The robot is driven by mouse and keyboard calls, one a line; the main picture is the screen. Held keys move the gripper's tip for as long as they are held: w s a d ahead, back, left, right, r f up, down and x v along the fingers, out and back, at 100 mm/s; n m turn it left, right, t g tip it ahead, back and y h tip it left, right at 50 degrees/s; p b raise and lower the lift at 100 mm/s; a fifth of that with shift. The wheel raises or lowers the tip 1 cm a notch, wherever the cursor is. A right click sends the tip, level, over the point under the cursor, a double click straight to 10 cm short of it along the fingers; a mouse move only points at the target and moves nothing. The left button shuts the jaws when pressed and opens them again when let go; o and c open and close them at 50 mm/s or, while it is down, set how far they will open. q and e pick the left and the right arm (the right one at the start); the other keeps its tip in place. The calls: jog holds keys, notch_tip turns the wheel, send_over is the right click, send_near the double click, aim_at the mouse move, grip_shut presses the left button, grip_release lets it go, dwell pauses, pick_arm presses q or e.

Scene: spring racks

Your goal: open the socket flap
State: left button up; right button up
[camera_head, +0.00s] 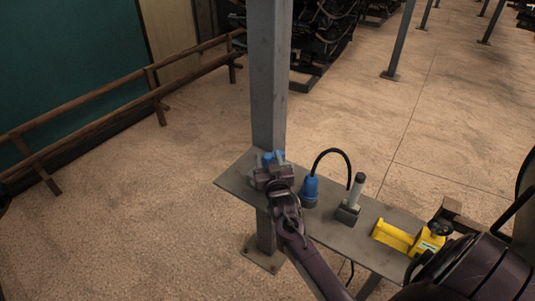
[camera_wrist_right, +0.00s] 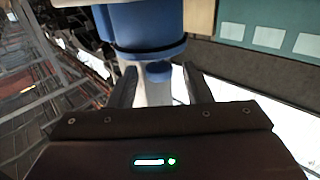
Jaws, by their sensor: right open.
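The blue and grey socket (camera_head: 267,157) is by the grey post, at the left end of the metal shelf, mostly hidden behind my right gripper (camera_head: 272,172). In the right wrist view, its blue and whitish body (camera_wrist_right: 145,25) is close ahead. A small rounded blue part (camera_wrist_right: 158,70) shows between the two dark fingers of my right gripper (camera_wrist_right: 160,88). The fingers are apart, one on each side; I cannot tell whether they touch it. I cannot make out whether the flap is open or shut. My left gripper is not in view.
On the metal shelf (camera_head: 232,184), a blue plug (camera_head: 309,191) with a black cable stands just right of my gripper. Further right are a grey upright handle on a block (camera_head: 350,204) and a yellow device (camera_head: 396,236). The grey post (camera_head: 268,80) rises behind the shelf.

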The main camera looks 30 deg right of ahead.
jog(key=shift+x, duration=0.8)
grip_shut()
